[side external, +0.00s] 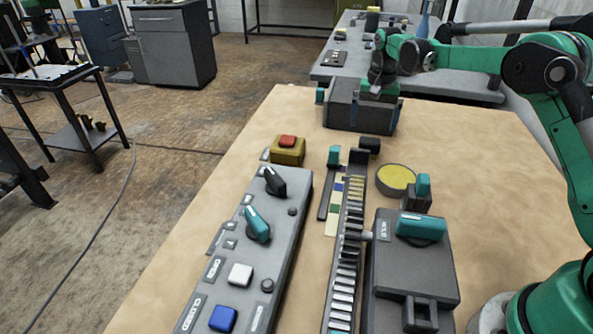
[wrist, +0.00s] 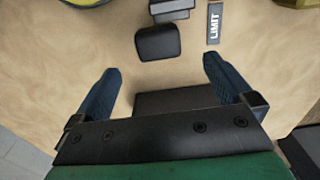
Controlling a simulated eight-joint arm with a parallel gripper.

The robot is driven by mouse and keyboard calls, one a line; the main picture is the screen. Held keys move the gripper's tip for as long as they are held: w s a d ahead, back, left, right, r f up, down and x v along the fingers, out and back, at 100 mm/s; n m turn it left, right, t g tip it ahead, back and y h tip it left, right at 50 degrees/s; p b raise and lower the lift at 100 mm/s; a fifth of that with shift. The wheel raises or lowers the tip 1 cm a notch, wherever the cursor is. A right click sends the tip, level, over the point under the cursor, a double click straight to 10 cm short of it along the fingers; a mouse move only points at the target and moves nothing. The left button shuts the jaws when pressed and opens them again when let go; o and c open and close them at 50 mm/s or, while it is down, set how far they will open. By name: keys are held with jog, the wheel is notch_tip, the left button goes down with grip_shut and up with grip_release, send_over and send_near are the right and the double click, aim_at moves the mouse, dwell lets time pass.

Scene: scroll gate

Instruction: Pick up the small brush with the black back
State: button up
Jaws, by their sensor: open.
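No bristles show clearly, so I cannot tell for sure which dark piece is the brush. A small black block (side external: 370,143) lies on the table by the far end of the toothed strip, and a black rounded piece (wrist: 158,42) shows ahead of the fingers in the wrist view. A dark flat block (wrist: 178,101) also shows between the fingers, partly hidden by my gripper's palm. My gripper (wrist: 162,82) is open, its two blue fingers wide apart.
A grey control panel (side external: 250,245) with knobs and buttons, a yellow box with a red button (side external: 287,148), the toothed strip (side external: 347,255), a yellow round dish (side external: 396,179) and a grey HOLD unit (side external: 412,265) crowd the near table. Bare table (side external: 480,160) lies to the right.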

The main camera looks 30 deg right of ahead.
aim_at(371, 138)
jog(key=shift+d+f, duration=0.1)
jog(key=shift+f, duration=2.9)
jog(key=c, duration=1.4)
notch_tip(371, 138, up, 10)
jog(key=shift+r, duration=0.1)
jog(key=shift+c, duration=0.2)
jog(key=o, duration=0.9)
jog(key=shift+c, duration=0.2)
jog(key=c, duration=0.6)
